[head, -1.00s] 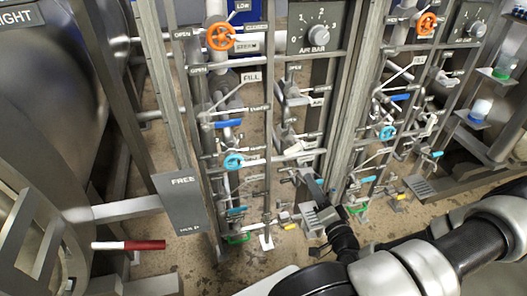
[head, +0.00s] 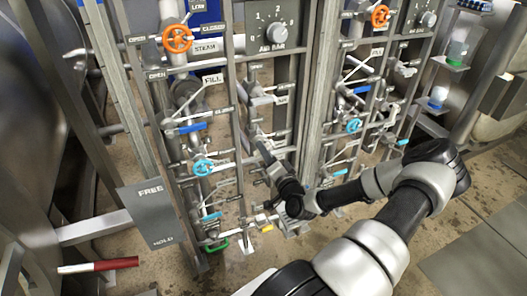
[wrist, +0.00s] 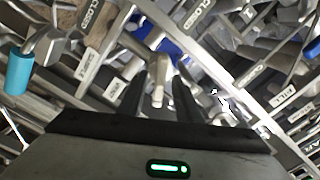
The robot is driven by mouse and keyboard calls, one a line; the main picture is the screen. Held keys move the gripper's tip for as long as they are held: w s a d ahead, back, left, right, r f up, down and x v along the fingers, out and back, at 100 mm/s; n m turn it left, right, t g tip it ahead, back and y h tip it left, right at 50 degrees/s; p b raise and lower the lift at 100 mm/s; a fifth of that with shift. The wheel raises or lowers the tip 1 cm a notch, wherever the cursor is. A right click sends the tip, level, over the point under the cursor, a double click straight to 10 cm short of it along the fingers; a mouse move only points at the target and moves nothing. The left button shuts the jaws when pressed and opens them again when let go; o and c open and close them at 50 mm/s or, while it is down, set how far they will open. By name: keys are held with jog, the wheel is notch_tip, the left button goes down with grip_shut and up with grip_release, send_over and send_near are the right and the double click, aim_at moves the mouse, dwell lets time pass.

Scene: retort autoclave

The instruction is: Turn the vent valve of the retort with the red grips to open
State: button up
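My gripper (head: 263,148) is raised in front of the valve panel in the head view, between the left and middle pipe columns. In the wrist view its two dark fingers (wrist: 160,100) stand apart. A pale lever end (wrist: 157,94) shows between them; I cannot tell whether they touch it. A small label beside the left finger may read VENT (wrist: 115,88), but it is blurred. A red-and-white grip (head: 97,265) shows at lower left, by the left vessel. Which lever is the vent valve is not clear in the head view.
An orange steam wheel (head: 177,38), a blue fill lever (head: 193,128) and a light-blue wheel (head: 203,167) sit on the left column. A FREE/HOLD plate (head: 152,214) stands at left. Another orange wheel (head: 380,16) is on the right column. Thin rails and pipes crowd the gripper.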

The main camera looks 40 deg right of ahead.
jog(key=shift+x, duration=0.75)
grip_shut()
jog(key=shift+a+n, duration=0.1)
jog(key=shift+n, duration=0.2)
jog(key=n+b, duration=0.1)
jog(key=n, duration=0.3)
jog(key=shift+n+b, duration=0.35)
jog(key=shift+n, duration=0.05)
jog(key=n+b, duration=0.1)
jog(key=n, duration=0.2)
jog(key=shift+f, duration=0.1)
jog(key=shift+n+b, duration=0.85)
jog(key=shift+n, duration=0.85)
